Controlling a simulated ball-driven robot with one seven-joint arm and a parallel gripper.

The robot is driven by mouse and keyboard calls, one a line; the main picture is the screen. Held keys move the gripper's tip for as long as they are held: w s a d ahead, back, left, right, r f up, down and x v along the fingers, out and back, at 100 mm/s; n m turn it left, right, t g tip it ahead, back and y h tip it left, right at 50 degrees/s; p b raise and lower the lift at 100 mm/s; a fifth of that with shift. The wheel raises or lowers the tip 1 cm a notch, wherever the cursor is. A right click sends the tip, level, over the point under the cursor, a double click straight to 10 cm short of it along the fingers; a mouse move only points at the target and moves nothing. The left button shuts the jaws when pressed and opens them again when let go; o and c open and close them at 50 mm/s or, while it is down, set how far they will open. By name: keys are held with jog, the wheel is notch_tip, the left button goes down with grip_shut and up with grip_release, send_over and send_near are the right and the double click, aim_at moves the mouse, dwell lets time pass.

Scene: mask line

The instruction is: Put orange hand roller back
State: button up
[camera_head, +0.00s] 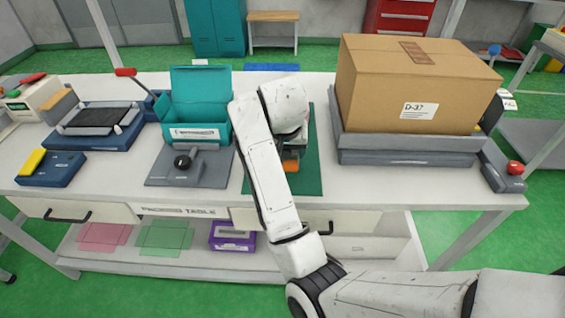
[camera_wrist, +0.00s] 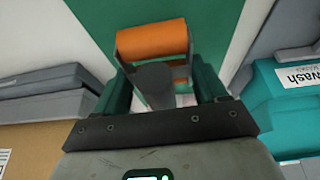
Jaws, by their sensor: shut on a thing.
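The hand roller (camera_wrist: 152,40) has an orange cylinder in a grey frame and a dark handle. In the wrist view my gripper (camera_wrist: 162,85) has its green fingers closed on either side of the handle, with the orange cylinder beyond the fingertips. In the head view the orange roller (camera_head: 290,166) shows small beside my arm, over the dark green mat (camera_head: 312,180); my arm hides most of the gripper there. I cannot tell whether the roller touches the mat.
Left of the mat are a grey plate with a black knob (camera_head: 190,168) and an open teal box (camera_head: 200,105). Right of it a large cardboard box (camera_head: 415,85) sits on a grey tray (camera_head: 400,150). The table's front strip is mostly clear.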

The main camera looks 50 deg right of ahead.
jog(key=shift+w+a+f, duration=0.15)
jog(key=shift+f, duration=0.1)
jog(key=shift+w+a+f, duration=0.1)
jog(key=shift+f, duration=0.8)
jog(key=shift+w+a+f, duration=0.1)
jog(key=shift+f, duration=0.75)
jog(key=shift+f, duration=0.2)
jog(key=o, duration=1.2)
jog(key=shift+r, duration=0.15)
jog(key=p+v, duration=0.3)
jog(key=v, duration=0.8)
jog(key=shift+d+r, duration=0.1)
jog(key=shift+s+a+r+p, duration=0.2)
jog(key=shift+r+p, duration=0.2)
jog(key=shift+p, duration=0.25)
